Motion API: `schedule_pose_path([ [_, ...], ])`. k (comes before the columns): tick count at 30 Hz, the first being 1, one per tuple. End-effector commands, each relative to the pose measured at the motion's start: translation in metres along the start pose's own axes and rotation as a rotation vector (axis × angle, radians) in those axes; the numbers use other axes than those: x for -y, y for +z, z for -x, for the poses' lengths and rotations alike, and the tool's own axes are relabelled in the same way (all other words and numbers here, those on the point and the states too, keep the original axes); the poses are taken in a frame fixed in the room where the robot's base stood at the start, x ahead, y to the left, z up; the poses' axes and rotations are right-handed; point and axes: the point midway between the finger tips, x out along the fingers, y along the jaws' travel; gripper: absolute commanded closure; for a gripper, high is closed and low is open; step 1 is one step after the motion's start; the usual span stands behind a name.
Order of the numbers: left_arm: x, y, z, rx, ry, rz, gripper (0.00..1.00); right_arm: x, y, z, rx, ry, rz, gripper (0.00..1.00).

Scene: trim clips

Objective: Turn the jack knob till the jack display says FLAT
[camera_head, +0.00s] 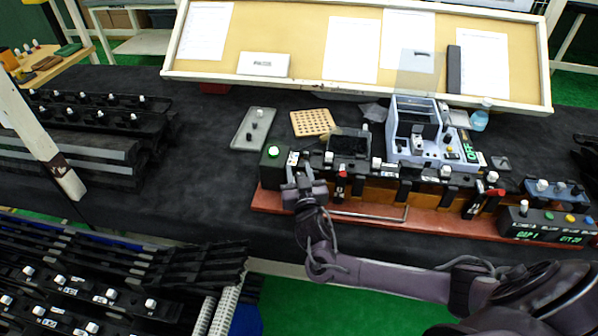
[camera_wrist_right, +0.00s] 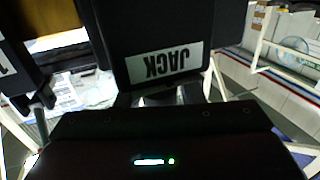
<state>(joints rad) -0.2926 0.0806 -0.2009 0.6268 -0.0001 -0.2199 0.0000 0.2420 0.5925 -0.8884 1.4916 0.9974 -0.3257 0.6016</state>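A dark box (camera_head: 272,172) with a lit green round light (camera_head: 273,152) on top stands at the left end of the long brown fixture. In the wrist view a black block carries a white JACK label (camera_wrist_right: 163,64), seen upside down. My right gripper (camera_head: 302,182) is at the fixture's left end, beside the dark box and in front of the row of white knobs. The jack knob is hidden or cannot be picked out, and whether the fingers touch it is unclear. No jack display can be read. My left gripper is not in view.
A light-blue machine (camera_head: 420,140) with green text stands behind the fixture. A dark control box (camera_head: 545,226) with green text, partly reading GAP 1, is at right. A grey tray (camera_head: 253,129) and a perforated tan block (camera_head: 312,122) lie behind. The dark tabletop (camera_head: 210,190) left of the fixture is clear.

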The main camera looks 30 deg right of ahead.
Motion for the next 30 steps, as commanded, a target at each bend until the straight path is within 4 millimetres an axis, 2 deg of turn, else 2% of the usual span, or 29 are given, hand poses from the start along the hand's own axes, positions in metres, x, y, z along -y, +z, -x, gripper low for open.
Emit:
schedule_pose_path([
  [1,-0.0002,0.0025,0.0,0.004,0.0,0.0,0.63,0.0,0.0,0.0001,0.0,0.0,0.0,0.73],
  [6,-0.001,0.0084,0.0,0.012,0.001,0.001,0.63,0.0,0.0,0.0001,0.0,0.0,0.0,0.95],
  [7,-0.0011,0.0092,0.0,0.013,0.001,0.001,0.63,0.0,0.0,0.0002,0.0,0.0,0.0,0.96],
  [17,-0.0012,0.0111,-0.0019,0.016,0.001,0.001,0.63,-0.0004,0.0006,0.0002,0.0,-0.066,0.003,0.96],
  [30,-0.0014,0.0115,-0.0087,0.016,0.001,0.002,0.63,0.0049,0.0005,0.001,-0.001,-0.355,0.003,0.96],
])
